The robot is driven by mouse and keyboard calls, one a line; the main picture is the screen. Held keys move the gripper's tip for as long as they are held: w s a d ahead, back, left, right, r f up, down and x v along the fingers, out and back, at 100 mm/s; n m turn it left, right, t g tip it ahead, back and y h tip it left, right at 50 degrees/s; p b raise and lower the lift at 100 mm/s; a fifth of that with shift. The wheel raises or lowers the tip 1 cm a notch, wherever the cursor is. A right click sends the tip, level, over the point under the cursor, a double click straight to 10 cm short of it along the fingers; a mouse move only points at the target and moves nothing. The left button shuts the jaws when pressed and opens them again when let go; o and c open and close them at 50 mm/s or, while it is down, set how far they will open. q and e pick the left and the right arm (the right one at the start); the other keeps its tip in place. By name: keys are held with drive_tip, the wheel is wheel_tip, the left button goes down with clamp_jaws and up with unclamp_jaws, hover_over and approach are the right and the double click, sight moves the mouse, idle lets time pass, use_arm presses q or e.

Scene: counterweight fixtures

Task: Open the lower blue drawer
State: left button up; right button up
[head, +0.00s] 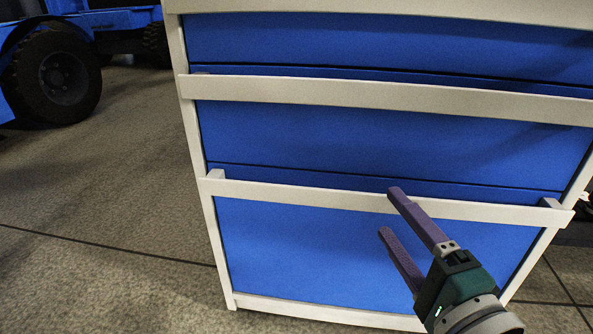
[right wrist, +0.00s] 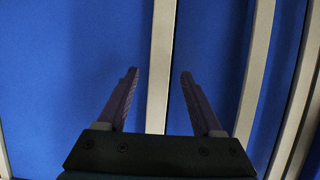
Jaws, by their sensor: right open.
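The lower blue drawer (head: 300,250) is the bottom front of a blue and white cabinet and looks shut. Its long white handle bar (head: 290,193) runs across its top edge; it also shows upright in the right wrist view (right wrist: 161,40). My right gripper (head: 388,211) is open at the right half of this bar. In the head view one purple finger crosses the bar and the other is below it. In the right wrist view (right wrist: 159,76) the bar lies between the two fingers; contact cannot be told. My left gripper is not in view.
Above are another blue drawer (head: 380,139) with its own white bar (head: 380,95) and a further blue drawer (head: 400,45). A blue wheeled vehicle (head: 62,68) stands at the upper left. The floor (head: 110,190) left of the cabinet is clear.

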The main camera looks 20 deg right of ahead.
sight(382, 205)
drive_tip(key=w, duration=0.1)
drive_tip(key=w+b, duration=0.1)
drive_tip(key=w, duration=0.2)
drive_tip(key=shift+w+d+b, duration=0.25)
drive_tip(key=shift+d+b, duration=0.1)
drive_tip(key=c, duration=0.4)
clamp_jaws()
idle(0.7)
